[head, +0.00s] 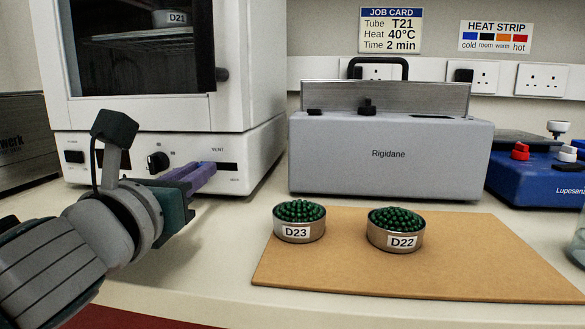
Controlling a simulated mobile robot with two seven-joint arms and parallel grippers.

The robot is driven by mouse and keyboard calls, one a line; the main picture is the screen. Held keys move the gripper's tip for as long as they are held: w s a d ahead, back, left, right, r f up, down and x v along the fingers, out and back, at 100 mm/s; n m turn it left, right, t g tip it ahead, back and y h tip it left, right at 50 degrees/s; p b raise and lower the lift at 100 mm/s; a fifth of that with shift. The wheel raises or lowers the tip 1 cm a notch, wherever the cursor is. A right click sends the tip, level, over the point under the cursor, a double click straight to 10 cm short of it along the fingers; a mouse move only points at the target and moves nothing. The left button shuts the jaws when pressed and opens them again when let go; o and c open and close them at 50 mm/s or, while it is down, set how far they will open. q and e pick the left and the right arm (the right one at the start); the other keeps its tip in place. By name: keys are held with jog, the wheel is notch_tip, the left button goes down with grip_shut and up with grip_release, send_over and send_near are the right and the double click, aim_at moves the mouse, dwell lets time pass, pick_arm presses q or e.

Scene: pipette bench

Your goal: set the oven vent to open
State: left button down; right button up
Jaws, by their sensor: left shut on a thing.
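The white oven (255,150) stands at the left, with a dark glass door above a front control panel. The panel has a dark switch at its left and a black round knob (158,162). The vent slot (229,167) is a dark horizontal slot at the panel's right, under a small vent label. My left gripper (206,168) reaches the panel from the lower left. Its purple fingers are shut at the left part of the slot, on the vent slider, which they hide. I cannot read the slider's setting. My right gripper is not in view.
A dish marked D23 (299,233) and a dish marked D22 (401,241), both with green beads, stand on a brown mat (340,276). A grey Rigidane unit (390,160) stands behind them. A blue device (530,180) is at the right. Bare bench lies between oven and mat.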

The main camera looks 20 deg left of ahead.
aim_at(234, 166)
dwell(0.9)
pick_arm(q)
jog(key=d, duration=0.2)
jog(key=w+d, duration=0.1)
jog(key=shift+d, duration=0.4)
jog(key=shift+s, duration=0.1)
jog(key=c, duration=0.8)
grip_release()
jog(key=shift+c, duration=0.2)
jog(key=v, duration=1)
jog(key=shift+d+p, duration=0.1)
jog(key=shift+p, duration=0.2)
